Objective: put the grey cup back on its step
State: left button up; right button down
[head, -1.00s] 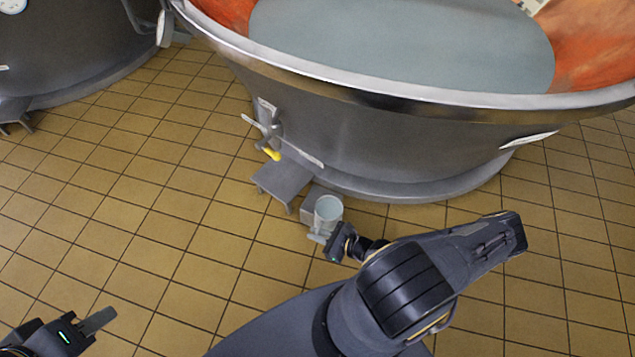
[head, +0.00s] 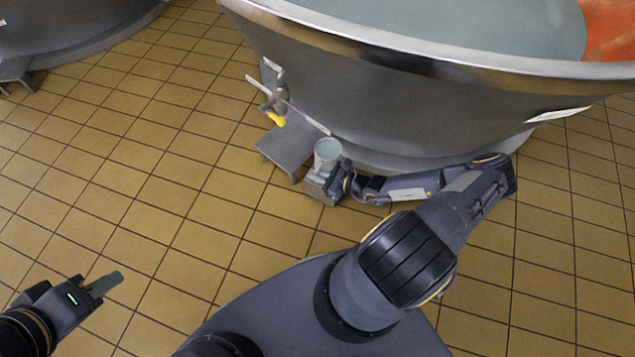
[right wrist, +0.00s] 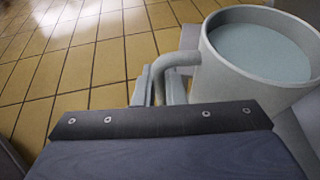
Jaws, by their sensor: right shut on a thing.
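The grey cup (head: 327,150) is upright beside the foot of the big vat, with blue-grey contents or interior showing. In the right wrist view the cup (right wrist: 228,75) fills the upper right, and its curved handle (right wrist: 172,62) comes down between my fingers. My right gripper (right wrist: 160,92) is shut on the handle; in the head view the gripper (head: 334,178) is just below the cup. The grey step (head: 288,147) stands left of the cup. The cup and wrist hide the small block beside it, so contact below the cup is unclear. My left gripper (head: 105,285) is away at lower left, its finger gap unclear.
The large vat (head: 400,105) rises right behind the cup. A tap with a yellow end (head: 275,118) hangs above the step. Another vat (head: 75,35) stands at upper left. The tiled floor (head: 170,190) is clear to the left.

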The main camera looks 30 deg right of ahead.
jog(key=f+b, duration=0.1)
jog(key=w+f+b, duration=0.1)
jog(key=f, duration=0.1)
jog(key=d+f+b, duration=0.1)
jog(key=f, duration=0.1)
jog(key=shift+w, duration=0.25)
jog(key=c, duration=2)
grip_release()
jog(key=shift+f, duration=0.15)
jog(key=o, duration=0.5)
